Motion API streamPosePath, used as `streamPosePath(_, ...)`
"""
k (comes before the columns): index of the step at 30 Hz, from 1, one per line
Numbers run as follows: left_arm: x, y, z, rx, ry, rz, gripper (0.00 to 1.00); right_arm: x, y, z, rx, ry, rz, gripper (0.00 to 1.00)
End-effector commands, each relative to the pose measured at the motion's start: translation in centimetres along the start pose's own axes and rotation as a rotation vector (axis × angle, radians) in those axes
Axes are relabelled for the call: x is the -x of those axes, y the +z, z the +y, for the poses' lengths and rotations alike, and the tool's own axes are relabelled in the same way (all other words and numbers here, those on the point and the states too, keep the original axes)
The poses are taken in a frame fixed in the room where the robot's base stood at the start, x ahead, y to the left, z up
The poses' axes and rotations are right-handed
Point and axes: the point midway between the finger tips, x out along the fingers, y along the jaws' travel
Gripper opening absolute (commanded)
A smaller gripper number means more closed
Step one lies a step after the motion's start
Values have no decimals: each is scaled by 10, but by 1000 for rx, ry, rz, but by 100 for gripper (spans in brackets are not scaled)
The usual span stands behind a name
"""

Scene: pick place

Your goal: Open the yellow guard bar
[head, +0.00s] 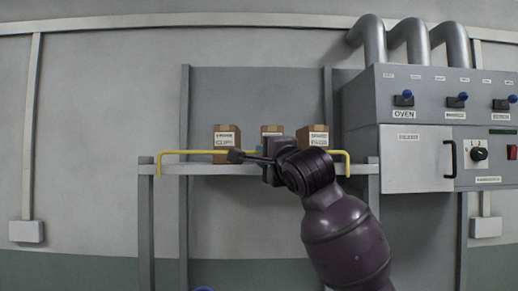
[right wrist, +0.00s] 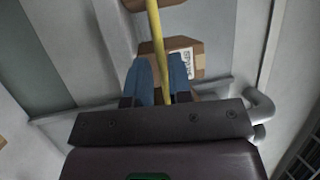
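The yellow guard bar (head: 193,152) runs level across the front of the shelf, with both ends bent down at the shelf's posts. My right gripper (head: 258,149) is at the middle of the bar, and my wrist and arm hide part of it. In the right wrist view the bar (right wrist: 158,35) passes between the two blue fingers of my right gripper (right wrist: 161,78). The fingers are close together on either side of it, so the gripper looks shut on the bar. My left gripper is not in view.
Three cardboard boxes, left (head: 227,137), middle (head: 272,130) and right (head: 314,136), stand on the grey shelf (head: 205,169) behind the bar. A grey oven panel (head: 420,105) with switches, a handle and pipes stands at the right.

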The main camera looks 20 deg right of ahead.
Motion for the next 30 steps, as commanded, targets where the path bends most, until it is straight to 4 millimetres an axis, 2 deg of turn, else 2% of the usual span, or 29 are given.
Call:
streamPosePath(3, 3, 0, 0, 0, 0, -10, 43, -17, 0, -1, 2, 2, 0, 20)
streamPosePath(7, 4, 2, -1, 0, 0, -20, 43, -29, 0, -1, 0, 1, 1, 20)
streamPosePath(19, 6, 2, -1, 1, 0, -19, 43, -35, 0, 0, 1, -1, 0, 20)
streamPosePath(20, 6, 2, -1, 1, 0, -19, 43, -35, 0, 0, 1, -1, 0, 18)
streamPosePath(24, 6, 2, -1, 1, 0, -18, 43, -35, 0, 0, 1, -1, 0, 0)
streamPosePath(30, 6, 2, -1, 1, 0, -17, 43, -34, 0, 0, 2, -5, 0, 0)
